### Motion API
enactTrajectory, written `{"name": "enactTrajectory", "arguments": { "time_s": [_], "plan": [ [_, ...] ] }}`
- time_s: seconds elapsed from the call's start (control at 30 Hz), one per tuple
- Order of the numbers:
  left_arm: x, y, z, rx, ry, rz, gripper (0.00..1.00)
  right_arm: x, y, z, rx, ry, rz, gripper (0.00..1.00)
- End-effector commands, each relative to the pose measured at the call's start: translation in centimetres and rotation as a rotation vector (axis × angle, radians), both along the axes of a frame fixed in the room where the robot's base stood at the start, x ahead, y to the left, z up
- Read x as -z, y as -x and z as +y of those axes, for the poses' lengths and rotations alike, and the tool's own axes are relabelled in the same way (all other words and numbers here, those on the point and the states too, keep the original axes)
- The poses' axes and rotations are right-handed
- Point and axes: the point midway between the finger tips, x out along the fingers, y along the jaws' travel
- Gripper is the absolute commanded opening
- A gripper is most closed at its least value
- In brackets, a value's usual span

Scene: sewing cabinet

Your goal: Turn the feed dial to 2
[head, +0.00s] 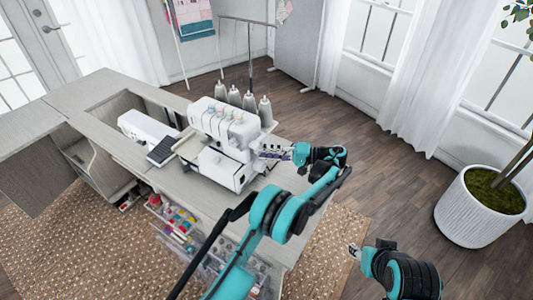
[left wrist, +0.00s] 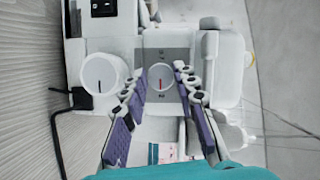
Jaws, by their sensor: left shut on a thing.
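The white sewing machine (head: 222,140) stands on the cabinet top. My left gripper (head: 272,152) is at its right side. In the left wrist view, a round white dial with a red pointer line (left wrist: 161,77) sits on a grey plate (left wrist: 177,53) between the two purple-padded fingers of my left gripper (left wrist: 163,90). The fingers are shut on this dial. Its red line runs nearly up and down in the picture; the plate's marks are too small to read. My right gripper (head: 355,251) is away from the machine at lower right, and its opening is unclear.
A larger white knob with a dark line (left wrist: 102,73) is left of the dial, with a black cable (left wrist: 56,125) beside it. Thread spools (head: 249,101) stand behind the machine. A potted plant (head: 480,205) is at far right. Open floor (head: 375,180) lies right of the cabinet.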

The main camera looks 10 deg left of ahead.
Motion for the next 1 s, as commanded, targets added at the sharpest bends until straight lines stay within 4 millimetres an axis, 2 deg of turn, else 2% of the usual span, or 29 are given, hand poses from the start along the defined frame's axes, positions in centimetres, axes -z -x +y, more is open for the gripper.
{"name": "enactTrajectory", "arguments": {
  "time_s": [0.5,0.53,0.6,1.0],
  "plan": [
    [-0.02,-0.07,0.02,0.002,-0.007,0.017,0.00,0.06,0.00,0.00,0.000,0.000,0.000,0.40],
    [-0.02,-0.07,0.02,0.002,-0.007,0.017,0.34,0.06,0.00,0.00,0.000,0.000,0.000,0.40],
    [-0.02,-0.07,0.02,0.002,-0.007,0.017,0.49,0.06,0.00,0.00,0.000,0.000,0.000,0.40],
    [-0.11,-0.02,0.01,0.001,0.005,-0.011,0.49,-0.12,0.00,0.00,0.000,0.000,0.000,0.40]
  ]
}}
